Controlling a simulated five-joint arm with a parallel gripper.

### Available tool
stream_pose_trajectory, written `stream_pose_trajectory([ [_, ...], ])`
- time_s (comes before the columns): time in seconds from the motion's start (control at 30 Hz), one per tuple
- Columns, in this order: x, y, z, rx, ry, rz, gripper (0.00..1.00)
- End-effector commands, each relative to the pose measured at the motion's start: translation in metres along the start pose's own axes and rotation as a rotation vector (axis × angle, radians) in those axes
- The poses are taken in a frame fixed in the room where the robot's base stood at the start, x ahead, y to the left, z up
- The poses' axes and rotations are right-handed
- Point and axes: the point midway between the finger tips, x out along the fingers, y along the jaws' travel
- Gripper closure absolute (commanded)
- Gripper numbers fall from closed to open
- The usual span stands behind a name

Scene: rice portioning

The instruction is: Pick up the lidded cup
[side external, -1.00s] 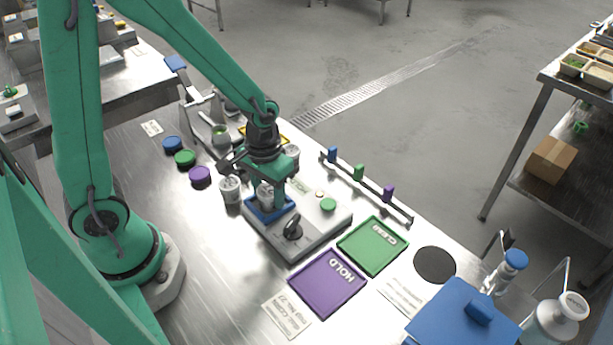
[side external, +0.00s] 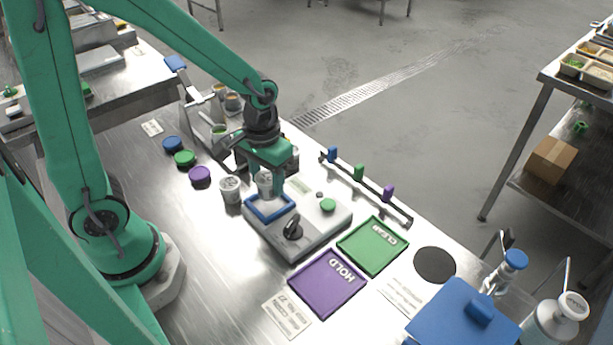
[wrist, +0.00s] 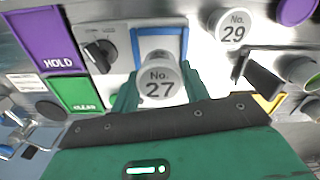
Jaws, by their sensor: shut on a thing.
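The lidded cup (wrist: 160,84), marked "No. 27" on its pale lid, is between the two green fingers of my gripper (wrist: 158,92) in the wrist view. My gripper (side external: 268,182) is shut on the cup, which also shows in the side view (side external: 265,184). The cup is held upright above the blue-framed square (side external: 269,206) on the grey machine. Part of the cup is hidden by the fingers. A second lidded cup (side external: 230,189), marked "No. 29" in the wrist view (wrist: 232,27), stands on the table beside the machine.
The grey machine (side external: 312,236) has a black knob (side external: 292,229) and a green button (side external: 327,205). Purple HOLD (side external: 328,283) and green CLEAR (side external: 373,246) trays lie in front of it. Blue, green and purple lids (side external: 200,175) lie at left. A rail with coloured tabs (side external: 360,173) stands behind.

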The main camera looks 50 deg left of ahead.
Motion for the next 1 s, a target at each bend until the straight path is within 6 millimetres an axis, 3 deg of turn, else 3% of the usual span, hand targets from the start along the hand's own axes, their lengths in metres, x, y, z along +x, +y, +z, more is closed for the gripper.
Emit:
stream_pose_trajectory([
  [0.6, -0.055, 0.058, 0.064, 0.006, 0.002, 0.002, 0.82],
  [1.0, -0.071, 0.076, 0.085, 0.001, 0.0, 0.0, 0.82],
])
